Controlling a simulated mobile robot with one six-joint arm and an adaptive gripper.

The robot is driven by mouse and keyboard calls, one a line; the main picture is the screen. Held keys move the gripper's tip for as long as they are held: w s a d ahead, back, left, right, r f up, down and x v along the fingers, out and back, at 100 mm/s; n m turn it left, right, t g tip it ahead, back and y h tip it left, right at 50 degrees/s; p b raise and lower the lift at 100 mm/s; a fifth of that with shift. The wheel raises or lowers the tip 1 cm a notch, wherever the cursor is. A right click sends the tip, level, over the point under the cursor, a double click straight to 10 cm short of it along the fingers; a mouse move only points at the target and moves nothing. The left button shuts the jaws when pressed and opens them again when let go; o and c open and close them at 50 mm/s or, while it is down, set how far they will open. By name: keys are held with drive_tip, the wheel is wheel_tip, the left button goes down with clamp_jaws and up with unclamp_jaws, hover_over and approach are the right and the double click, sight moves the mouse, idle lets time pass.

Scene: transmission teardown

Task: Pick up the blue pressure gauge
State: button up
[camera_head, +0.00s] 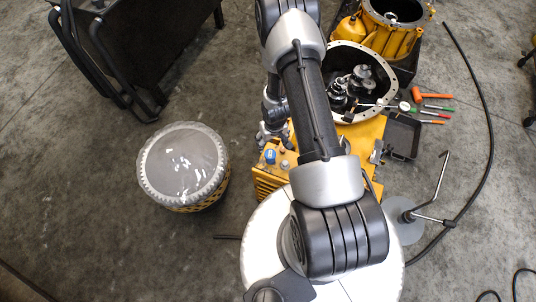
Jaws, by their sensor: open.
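A small blue object, which looks like the blue pressure gauge (270,156), sits on the near left part of the yellow transmission casing (358,143). My gripper (272,143) is open just above and beside it in the picture, pointing down toward it. The fingers are small and partly merge with the casing behind them. I cannot tell whether they touch the gauge. My arm crosses the middle of the view and hides part of the casing.
An open round housing with dark gears (352,84) lies behind my arm. A second yellow housing (386,38) stands at the top. An orange hammer (417,95), several screwdrivers and a black tray (413,153) lie right. A round stool (183,168) stands left; floor around it is clear.

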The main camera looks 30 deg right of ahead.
sight(270, 154)
drive_tip(key=f+b, duration=0.1)
drive_tip(key=f, duration=0.2)
drive_tip(key=w+f+b, duration=0.1)
drive_tip(key=f, duration=0.3)
drive_tip(key=f+b, duration=0.1)
drive_tip(key=f, duration=0.3)
drive_tip(key=shift+w+d+f, duration=0.1)
drive_tip(key=shift+w+f, duration=0.05)
drive_tip(key=f+b, duration=0.1)
drive_tip(key=f, duration=0.1)
drive_tip(key=f+b, duration=0.1)
drive_tip(key=f, duration=0.2)
drive_tip(key=shift+w+d, duration=0.15)
drive_tip(key=shift+w, duration=0.05)
drive_tip(key=shift+c, duration=0.5)
drive_tip(key=c, duration=1.2)
